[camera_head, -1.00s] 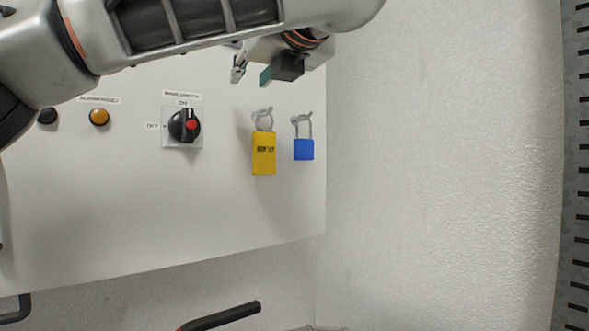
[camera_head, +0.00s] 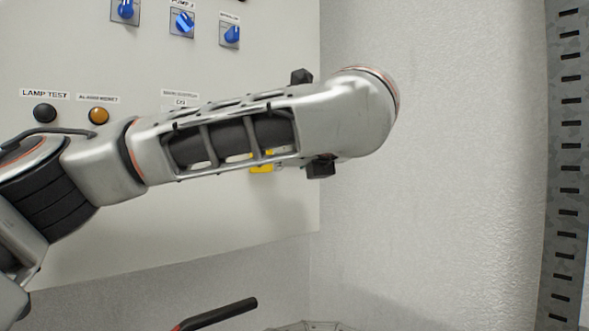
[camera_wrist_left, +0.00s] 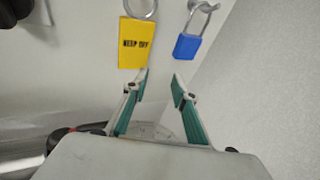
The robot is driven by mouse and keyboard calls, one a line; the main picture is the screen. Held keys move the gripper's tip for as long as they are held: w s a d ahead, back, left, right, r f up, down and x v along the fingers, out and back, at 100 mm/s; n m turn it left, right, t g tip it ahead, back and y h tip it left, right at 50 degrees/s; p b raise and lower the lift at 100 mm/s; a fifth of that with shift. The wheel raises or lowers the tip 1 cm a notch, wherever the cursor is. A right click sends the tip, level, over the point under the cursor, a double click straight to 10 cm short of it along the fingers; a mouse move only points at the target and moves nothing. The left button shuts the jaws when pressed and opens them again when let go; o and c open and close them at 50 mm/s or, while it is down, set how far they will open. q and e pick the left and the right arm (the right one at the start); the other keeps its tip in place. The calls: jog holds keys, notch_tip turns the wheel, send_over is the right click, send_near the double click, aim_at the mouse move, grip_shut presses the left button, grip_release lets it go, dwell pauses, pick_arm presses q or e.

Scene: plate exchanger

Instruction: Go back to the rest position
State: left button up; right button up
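My left arm (camera_head: 230,140) crosses the head view from the left, in front of the panel, and hides its own gripper there. In the left wrist view my left gripper (camera_wrist_left: 162,84) has its two teal-padded fingers apart with nothing between them. A yellow KEEP OUT-style tag (camera_wrist_left: 134,43) and a blue padlock (camera_wrist_left: 187,47) hang on the panel beyond the fingertips. In the head view only a bit of the yellow tag (camera_head: 262,165) shows below my arm; the padlock is hidden. My right gripper is in neither view.
The white panel (camera_head: 180,225) carries blue knobs (camera_head: 183,22), a black lamp test button (camera_head: 45,113) and an orange button (camera_head: 99,115). My arm hides the rotary switch. A dark-handled bar (camera_head: 220,313) is at the bottom. The wall (camera_head: 450,200) at right is bare.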

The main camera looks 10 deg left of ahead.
pick_arm(q)
jog(key=shift+w+d+f+h, duration=0.15)
jog(key=shift+d+f+h, duration=0.15)
jog(key=shift+f, duration=0.35)
